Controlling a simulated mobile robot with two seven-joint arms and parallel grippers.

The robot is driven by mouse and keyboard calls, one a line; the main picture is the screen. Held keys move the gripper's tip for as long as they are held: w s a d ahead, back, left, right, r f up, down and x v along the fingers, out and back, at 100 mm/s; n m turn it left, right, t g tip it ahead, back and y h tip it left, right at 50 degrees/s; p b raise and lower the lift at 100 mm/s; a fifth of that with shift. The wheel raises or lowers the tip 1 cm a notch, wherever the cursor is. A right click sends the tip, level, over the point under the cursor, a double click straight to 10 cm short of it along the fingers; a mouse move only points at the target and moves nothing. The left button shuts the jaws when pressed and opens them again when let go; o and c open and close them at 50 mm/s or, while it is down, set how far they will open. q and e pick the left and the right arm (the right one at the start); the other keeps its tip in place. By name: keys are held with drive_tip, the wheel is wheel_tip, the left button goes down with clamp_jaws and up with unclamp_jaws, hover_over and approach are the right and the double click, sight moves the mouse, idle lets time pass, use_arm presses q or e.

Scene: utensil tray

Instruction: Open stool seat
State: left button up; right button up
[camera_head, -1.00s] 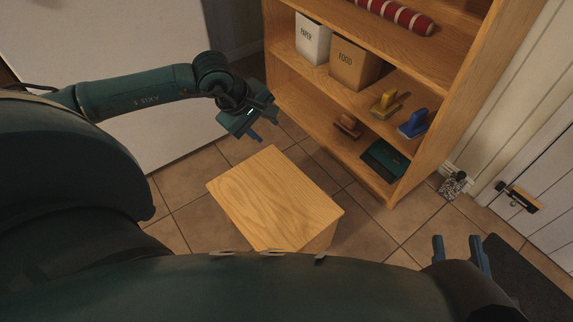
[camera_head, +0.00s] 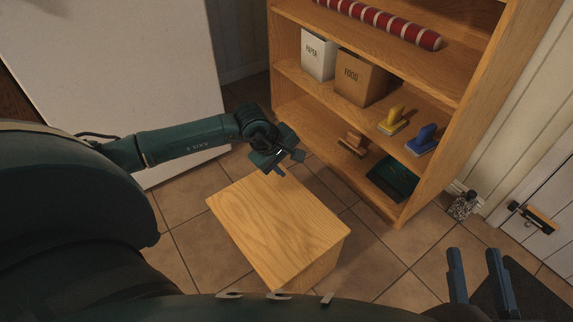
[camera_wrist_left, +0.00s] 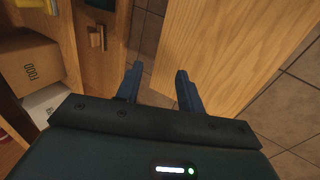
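The wooden stool (camera_head: 278,228) stands on the tiled floor with its flat seat shut. Its seat also shows in the left wrist view (camera_wrist_left: 222,48). My left gripper (camera_head: 284,166) is at the stool's far edge, on the shelf side, open and empty. In the left wrist view its two fingers (camera_wrist_left: 158,78) are apart, with one tip close to the seat edge and the other over the gap between stool and shelf. Contact with the seat cannot be told. My right gripper (camera_head: 482,272) is open and empty at the lower right, away from the stool.
A wooden shelf (camera_head: 430,178) stands behind the stool, with a paper box (camera_head: 318,55), a food box (camera_head: 358,78), brushes and a dustpan (camera_head: 393,177). A white panel (camera_head: 120,60) stands at left. A dark mat (camera_head: 535,292) lies at right.

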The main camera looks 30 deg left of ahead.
use_arm(q)
drive_tip(key=shift+c, duration=0.6)
clamp_jaws()
drive_tip(key=c, duration=0.7)
unclamp_jaws()
drive_tip(key=o, duration=0.8)
